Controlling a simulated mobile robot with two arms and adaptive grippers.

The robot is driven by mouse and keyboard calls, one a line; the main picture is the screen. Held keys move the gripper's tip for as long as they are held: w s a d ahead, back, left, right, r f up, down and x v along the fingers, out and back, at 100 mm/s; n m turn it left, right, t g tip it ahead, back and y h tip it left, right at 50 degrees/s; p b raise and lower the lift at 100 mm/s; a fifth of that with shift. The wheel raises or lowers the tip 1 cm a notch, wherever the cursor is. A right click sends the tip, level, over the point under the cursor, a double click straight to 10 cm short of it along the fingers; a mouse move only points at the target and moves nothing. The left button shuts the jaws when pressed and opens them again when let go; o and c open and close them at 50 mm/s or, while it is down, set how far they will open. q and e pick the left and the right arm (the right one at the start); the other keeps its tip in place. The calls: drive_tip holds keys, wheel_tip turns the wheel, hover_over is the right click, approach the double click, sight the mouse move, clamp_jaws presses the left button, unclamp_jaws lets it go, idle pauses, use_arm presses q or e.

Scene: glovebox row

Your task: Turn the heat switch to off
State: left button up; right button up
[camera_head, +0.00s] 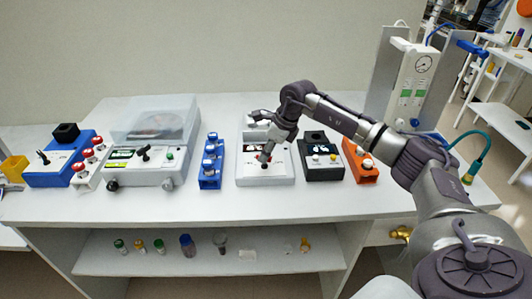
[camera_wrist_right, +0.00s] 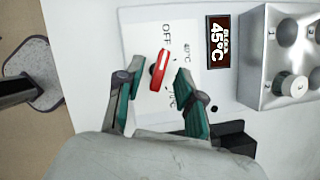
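The heat switch (camera_wrist_right: 160,69) is a red bar knob on a white panel in the right wrist view. The OFF label is just above it, a 40°C label is at upper right and a 70°C label at lower right. Its white-marked end points up toward OFF. My right gripper (camera_wrist_right: 158,82) is open, with one teal finger on each side of the knob; contact is not clear. In the head view, the white heater box (camera_head: 250,178) stands mid-table, with my right gripper (camera_head: 266,156) over its front, partly hiding the switch. My left gripper is not in view.
The table's front strip is clear.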

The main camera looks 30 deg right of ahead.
drive_tip(key=v, duration=1.1)
drive_tip(key=shift+r, duration=0.15)
drive_tip(key=shift+d, duration=0.1)
